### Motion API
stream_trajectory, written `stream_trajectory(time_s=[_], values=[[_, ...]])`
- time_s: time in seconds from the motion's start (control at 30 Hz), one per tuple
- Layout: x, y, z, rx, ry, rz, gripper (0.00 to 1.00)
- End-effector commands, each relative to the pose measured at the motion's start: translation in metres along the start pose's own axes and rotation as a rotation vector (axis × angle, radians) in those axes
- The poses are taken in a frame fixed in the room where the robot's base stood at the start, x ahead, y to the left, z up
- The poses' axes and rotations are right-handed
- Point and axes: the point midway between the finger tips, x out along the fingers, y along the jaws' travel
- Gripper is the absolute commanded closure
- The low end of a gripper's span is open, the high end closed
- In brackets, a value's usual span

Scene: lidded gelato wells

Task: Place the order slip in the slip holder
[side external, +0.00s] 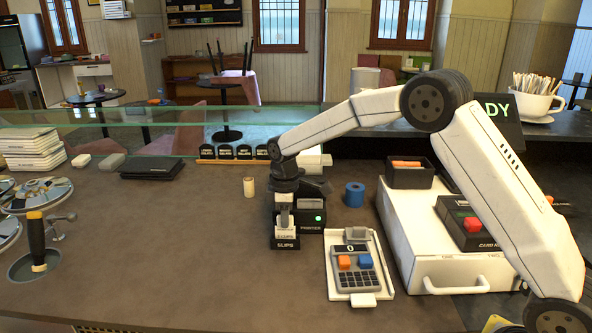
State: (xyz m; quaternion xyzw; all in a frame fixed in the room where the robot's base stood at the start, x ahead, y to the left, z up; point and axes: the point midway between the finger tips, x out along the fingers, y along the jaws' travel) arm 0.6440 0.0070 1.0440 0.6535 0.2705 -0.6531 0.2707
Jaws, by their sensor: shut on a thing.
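My gripper (284,203) points down in the middle of the counter, directly above the slip holder (285,243), a small dark box marked SLIPS. It is shut on the order slip (284,219), a small pale piece that hangs upright below the fingers. The slip's lower end is at the holder's top. I cannot tell how deep it sits or whether it touches the holder.
A black printer (312,222) with a green light stands right behind the holder. A calculator (355,268) on a white tray is close on the right. A blue roll (354,194) and a cream roll (249,187) stand nearby. The counter left of the holder is clear.

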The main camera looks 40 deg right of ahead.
Motion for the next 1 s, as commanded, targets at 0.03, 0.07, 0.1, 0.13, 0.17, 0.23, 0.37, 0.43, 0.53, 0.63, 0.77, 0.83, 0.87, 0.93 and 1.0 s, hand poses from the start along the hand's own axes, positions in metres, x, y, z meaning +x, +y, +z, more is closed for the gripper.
stream_trajectory(time_s=[0.03, 0.07, 0.1, 0.13, 0.17, 0.23, 0.37, 0.43, 0.53, 0.63, 0.77, 0.83, 0.87, 0.93, 1.0], values=[[0.002, 0.000, 0.000, 0.000, -0.001, -0.001, 1.00], [0.002, 0.000, 0.000, 0.000, -0.001, -0.001, 0.79], [0.002, 0.000, 0.000, 0.000, -0.001, -0.001, 0.66], [0.002, 0.000, 0.000, 0.000, -0.001, -0.001, 0.56], [0.002, 0.000, 0.000, 0.000, -0.001, -0.001, 0.47], [0.002, 0.000, 0.000, 0.000, -0.001, -0.001, 0.46], [0.001, 0.000, 0.000, 0.000, 0.000, 0.000, 0.46], [0.001, 0.000, 0.000, 0.000, 0.000, 0.000, 0.46], [0.000, 0.000, 0.000, 0.000, 0.000, 0.000, 0.46], [-0.003, 0.000, 0.000, 0.000, 0.000, 0.000, 0.46], [-0.013, 0.000, 0.000, 0.000, 0.001, 0.001, 0.46], [-0.020, 0.000, 0.000, 0.000, 0.001, 0.001, 0.46], [-0.024, 0.000, 0.000, 0.000, 0.001, 0.001, 0.46], [-0.034, 0.000, 0.000, 0.000, 0.002, 0.002, 0.46], [-0.044, 0.000, 0.000, 0.000, 0.002, 0.002, 0.46]])
